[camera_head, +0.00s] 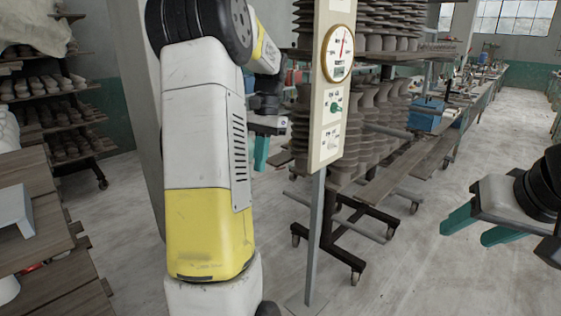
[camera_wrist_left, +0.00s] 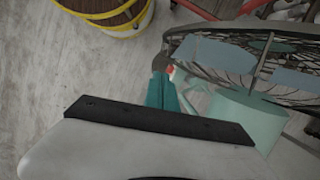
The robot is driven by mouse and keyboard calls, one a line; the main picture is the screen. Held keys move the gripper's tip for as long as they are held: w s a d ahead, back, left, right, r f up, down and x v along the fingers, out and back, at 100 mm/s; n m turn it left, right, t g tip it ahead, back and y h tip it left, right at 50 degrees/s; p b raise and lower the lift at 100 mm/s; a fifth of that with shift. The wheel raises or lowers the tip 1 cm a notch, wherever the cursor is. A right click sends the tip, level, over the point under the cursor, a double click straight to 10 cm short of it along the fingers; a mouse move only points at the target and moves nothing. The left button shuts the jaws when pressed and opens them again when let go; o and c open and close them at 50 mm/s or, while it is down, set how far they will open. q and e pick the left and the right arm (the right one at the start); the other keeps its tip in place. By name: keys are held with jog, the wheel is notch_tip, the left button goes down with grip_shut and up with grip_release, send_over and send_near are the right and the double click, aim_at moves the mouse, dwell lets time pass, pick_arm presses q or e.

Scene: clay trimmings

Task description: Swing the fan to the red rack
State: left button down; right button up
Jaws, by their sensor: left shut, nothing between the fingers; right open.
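The fan shows only in the left wrist view, with a round wire cage (camera_wrist_left: 285,97) and a pale green body (camera_wrist_left: 245,115) at the right. My left gripper (camera_wrist_left: 162,92) is shut and empty beside the fan. Its tips are close to a small dark part with a red spot; I cannot tell whether they touch. In the head view my left gripper (camera_head: 261,153) shows partly behind my own arm, and the fan is not visible. Red bars (camera_wrist_left: 215,8) cross the top of the wrist view; I cannot tell if they belong to the red rack. My right gripper (camera_head: 482,228) is open and empty at the right.
A panel with a dial (camera_head: 340,50) stands on a post just right of my left arm. Behind it is a wheeled rack with stacked dark pottery (camera_head: 375,120). Shelves (camera_head: 60,145) stand at left. A yellow-banded tub (camera_wrist_left: 110,15) is near the fan. Floor at right is clear.

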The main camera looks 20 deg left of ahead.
pick_arm(q)
jog(key=shift+m, duration=0.7)
jog(key=s, duration=0.1)
jog(key=s+a, duration=0.1)
jog(key=s, duration=0.1)
jog(key=shift+s+a, duration=0.3)
jog(key=shift+s, duration=0.1)
